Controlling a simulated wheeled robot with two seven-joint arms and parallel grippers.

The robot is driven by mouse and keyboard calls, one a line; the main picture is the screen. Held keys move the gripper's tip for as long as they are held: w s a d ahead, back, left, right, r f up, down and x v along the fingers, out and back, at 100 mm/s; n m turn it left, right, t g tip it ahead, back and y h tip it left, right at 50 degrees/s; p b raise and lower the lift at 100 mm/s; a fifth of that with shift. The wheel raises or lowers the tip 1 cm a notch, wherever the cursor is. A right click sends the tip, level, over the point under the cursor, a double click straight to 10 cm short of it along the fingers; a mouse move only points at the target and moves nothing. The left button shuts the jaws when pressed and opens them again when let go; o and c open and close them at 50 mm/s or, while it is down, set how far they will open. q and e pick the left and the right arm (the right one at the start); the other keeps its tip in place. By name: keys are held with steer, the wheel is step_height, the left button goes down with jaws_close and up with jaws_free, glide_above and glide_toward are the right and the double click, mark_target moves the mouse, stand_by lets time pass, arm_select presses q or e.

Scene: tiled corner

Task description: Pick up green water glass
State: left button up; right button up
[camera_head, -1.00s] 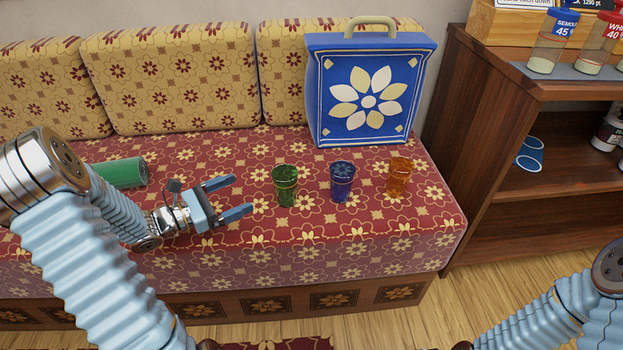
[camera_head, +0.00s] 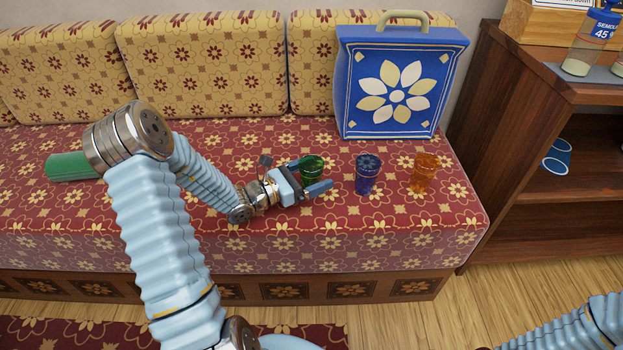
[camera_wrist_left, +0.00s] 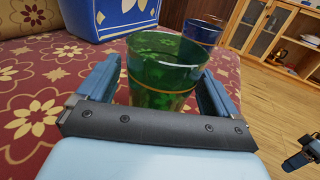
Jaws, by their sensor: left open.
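The green water glass (camera_head: 313,168) stands upright on the red patterned seat. My left gripper (camera_head: 318,174) is open with its fingers at either side of the glass. In the left wrist view the green glass (camera_wrist_left: 163,75) sits between the two open fingers (camera_wrist_left: 160,88), and its lower part is partly hidden by the gripper body. I cannot tell whether either finger touches it.
A blue glass (camera_head: 367,174) and an orange glass (camera_head: 424,174) stand to the right of the green one. A blue case with a flower (camera_head: 395,95) stands behind them. A green cylinder (camera_head: 72,166) lies at the left. A wooden shelf (camera_head: 530,150) is at the right.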

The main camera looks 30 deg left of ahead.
arm_select(q)
steer(key=shift+w+d, duration=0.3)
steer(key=shift+w, duration=0.35)
steer(key=c, duration=1.1)
steer(key=shift+r, duration=0.15)
